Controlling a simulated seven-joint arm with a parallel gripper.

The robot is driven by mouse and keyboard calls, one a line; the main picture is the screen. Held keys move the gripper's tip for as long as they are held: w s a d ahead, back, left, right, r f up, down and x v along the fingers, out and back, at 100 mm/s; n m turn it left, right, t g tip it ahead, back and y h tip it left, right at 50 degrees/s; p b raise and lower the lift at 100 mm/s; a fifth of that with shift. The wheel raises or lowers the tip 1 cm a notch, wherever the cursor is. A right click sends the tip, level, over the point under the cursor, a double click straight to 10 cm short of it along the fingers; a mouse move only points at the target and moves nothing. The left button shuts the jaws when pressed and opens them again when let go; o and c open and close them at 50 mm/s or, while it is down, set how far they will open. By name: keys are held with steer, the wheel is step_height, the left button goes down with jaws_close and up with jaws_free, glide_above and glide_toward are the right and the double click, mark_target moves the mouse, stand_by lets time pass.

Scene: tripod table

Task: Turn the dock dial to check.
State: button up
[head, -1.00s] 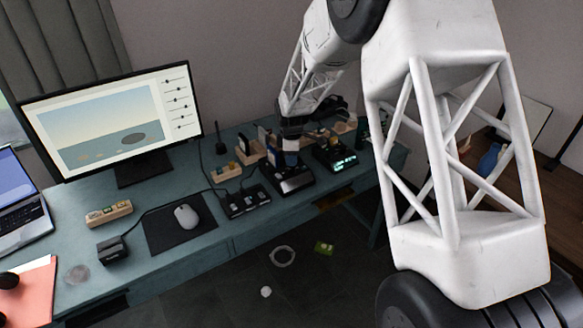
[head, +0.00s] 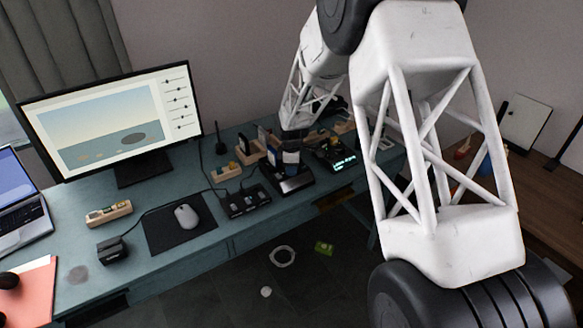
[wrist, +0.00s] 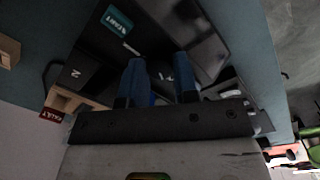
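A black dock (head: 292,184) stands near the right end of the teal desk, below my gripper (head: 291,162). In the wrist view my gripper (wrist: 160,68) has two blue fingers pointing at the dock's dark top (wrist: 205,48), with a clear gap between them. Small white marks show on the dark surface between and beside the fingers. I cannot make out the dial; the fingers and poor light may hide it. Whether the fingertips touch the dock cannot be told.
A device with a lit green display (head: 343,163) stands close right of the dock. A black box with a cable (head: 243,201) is to its left. Wooden card holders (head: 248,153) stand behind. A monitor (head: 112,122) and mouse (head: 187,215) are further left.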

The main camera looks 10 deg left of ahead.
steer(key=shift+c, duration=0.9)
steer(key=shift+m, duration=0.3)
steer(key=m, duration=0.9)
steer(key=shift+a+r+m+h, duration=0.1)
steer(key=shift+m+h, duration=0.2)
steer(key=shift+m, duration=2)
